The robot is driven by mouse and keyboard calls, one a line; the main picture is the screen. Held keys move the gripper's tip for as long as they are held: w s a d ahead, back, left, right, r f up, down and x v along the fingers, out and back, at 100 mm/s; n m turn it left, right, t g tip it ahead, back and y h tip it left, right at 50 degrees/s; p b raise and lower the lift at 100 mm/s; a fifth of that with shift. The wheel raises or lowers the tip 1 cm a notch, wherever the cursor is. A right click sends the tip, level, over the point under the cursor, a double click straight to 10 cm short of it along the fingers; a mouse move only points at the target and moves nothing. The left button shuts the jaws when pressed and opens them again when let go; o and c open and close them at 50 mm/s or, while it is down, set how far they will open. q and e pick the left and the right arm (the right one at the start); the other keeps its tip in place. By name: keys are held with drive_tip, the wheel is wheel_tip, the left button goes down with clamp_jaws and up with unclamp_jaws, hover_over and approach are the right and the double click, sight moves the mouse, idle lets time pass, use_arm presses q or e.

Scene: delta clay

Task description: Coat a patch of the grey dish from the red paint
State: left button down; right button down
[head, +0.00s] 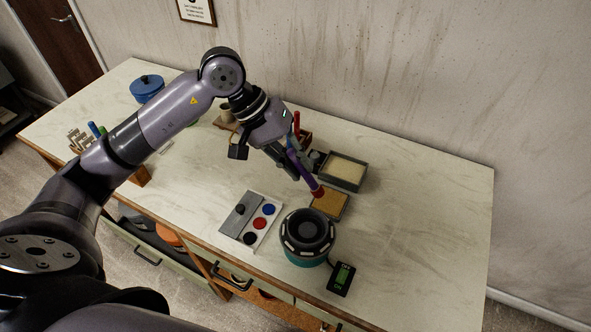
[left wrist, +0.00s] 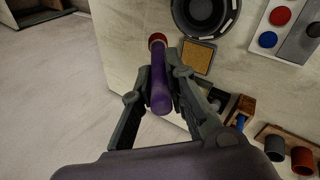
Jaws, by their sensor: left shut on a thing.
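My left gripper (head: 297,160) is shut on a purple tool (head: 303,173) with a dark red end, held slanting with that end down. The tool (left wrist: 160,85) lies between both fingers in the left wrist view. Its red end shows above the tan pad in the head view; contact cannot be told. The dark grey dish (head: 307,229) sits on a round teal-sided wheel, left of and nearer than the tool's end. The red paint (head: 260,223) is the middle well of a pale palette (head: 272,236), left of the dish. My right gripper is not in view.
The palette also holds blue paint (head: 268,209) and black paint (head: 250,238). A tan pad (head: 330,204) and a dark tray with cream filling (head: 345,169) lie behind the dish. The table's right part is clear.

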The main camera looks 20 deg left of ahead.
use_arm(q)
drive_tip(key=shift+w+d+f, duration=0.1)
drive_tip(key=shift+d+f, duration=0.05)
drive_tip(key=shift+f, duration=0.45)
wheel_tip(320, 180, down, 4)
drive_tip(key=shift+r+b, duration=0.1)
drive_tip(key=shift+b, duration=0.55)
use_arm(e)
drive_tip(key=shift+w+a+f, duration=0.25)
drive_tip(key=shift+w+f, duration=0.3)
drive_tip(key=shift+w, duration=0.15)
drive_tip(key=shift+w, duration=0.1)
